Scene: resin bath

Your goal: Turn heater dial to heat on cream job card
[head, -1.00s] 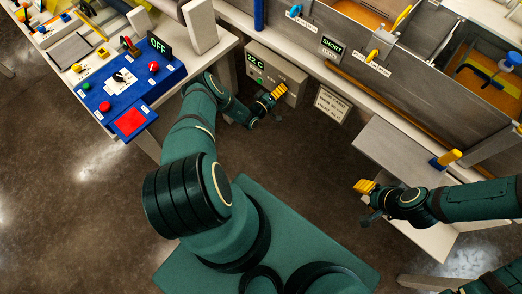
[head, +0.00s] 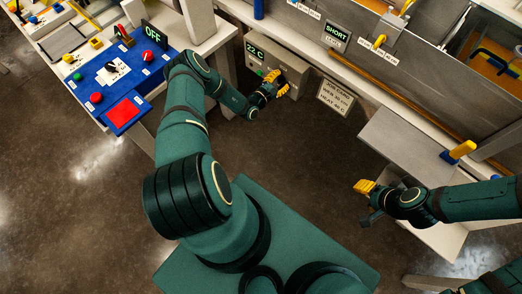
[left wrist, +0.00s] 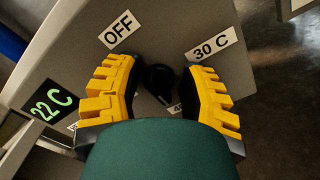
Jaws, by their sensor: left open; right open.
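The grey heater box (head: 290,66) stands below the bench, with a green 22 C display (head: 256,49). The black heater dial (left wrist: 158,78) shows in the left wrist view, between labels OFF (left wrist: 119,30) and 30 C (left wrist: 214,46). My right gripper (head: 364,188) is open and empty.
A blue control panel (head: 130,70) with an OFF display (head: 153,33) is at the left. A SHORT display (head: 338,30) is on the bath's front. A grey shelf (head: 405,140) with a yellow-handled item (head: 461,150) is near my right gripper. The floor between is clear.

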